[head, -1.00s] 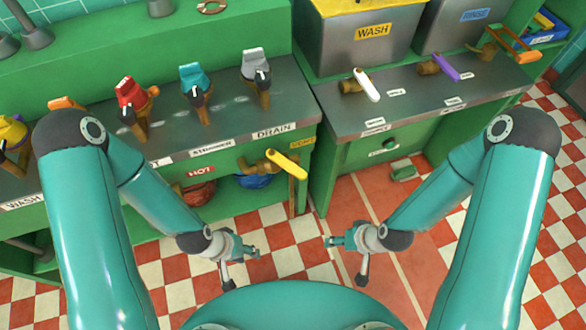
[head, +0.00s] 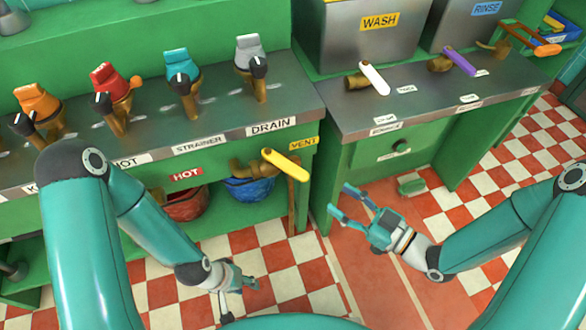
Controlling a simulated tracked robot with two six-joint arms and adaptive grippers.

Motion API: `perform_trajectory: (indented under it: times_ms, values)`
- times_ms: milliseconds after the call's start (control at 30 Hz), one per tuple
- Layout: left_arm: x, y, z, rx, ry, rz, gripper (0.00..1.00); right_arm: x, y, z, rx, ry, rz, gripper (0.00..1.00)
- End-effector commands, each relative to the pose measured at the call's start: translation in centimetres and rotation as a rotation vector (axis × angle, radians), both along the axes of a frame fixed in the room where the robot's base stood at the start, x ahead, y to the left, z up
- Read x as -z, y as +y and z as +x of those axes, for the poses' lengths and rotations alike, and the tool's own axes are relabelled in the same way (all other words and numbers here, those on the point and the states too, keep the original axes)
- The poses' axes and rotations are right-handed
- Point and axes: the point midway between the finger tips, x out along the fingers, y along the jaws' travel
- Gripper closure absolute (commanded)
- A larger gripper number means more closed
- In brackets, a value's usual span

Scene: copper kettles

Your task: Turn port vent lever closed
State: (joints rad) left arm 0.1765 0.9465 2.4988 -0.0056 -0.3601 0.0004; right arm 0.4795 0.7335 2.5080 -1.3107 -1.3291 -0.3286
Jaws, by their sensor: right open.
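The vent lever has a yellow handle (head: 286,165) on a brass valve (head: 245,168) at the counter front, beside the yellow VENT label (head: 304,142). The handle slants down to the right. My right gripper (head: 339,199) is open and empty, below and right of the handle, its fingers pointing up-left and apart from it. My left gripper (head: 248,285) hangs low over the checkered floor, well below the valve. It is seen from the side, so its jaw state is unclear.
A blue bowl (head: 248,190) and a red bowl (head: 186,204) sit under the counter behind the valve. A brown vertical pipe (head: 293,205) stands below the handle. The right-hand bench carries white (head: 374,78) and purple (head: 459,62) levers. Red floor lies between the benches.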

Motion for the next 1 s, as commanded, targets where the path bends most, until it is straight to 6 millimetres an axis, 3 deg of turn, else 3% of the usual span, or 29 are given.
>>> perform_trajectory:
  times_ms: [533, 733, 1000]
  values:
    - [-1.1, 0.0, 0.0, 0.0, 0.0, 0.0, 0.6, 0.0, 8.9, 7.1, -0.003, 0.001, 0.0, 0.46]
    - [-1.2, 0.0, 0.0, 0.0, 0.0, 0.0, 0.6, 0.0, 10.4, 8.5, 0.0, 0.003, 0.0, 0.46]
    - [-1.2, 0.0, 0.0, 0.0, 0.0, 0.0, 0.6, 0.1, 10.8, 8.9, 0.002, 0.003, -0.001, 0.46]
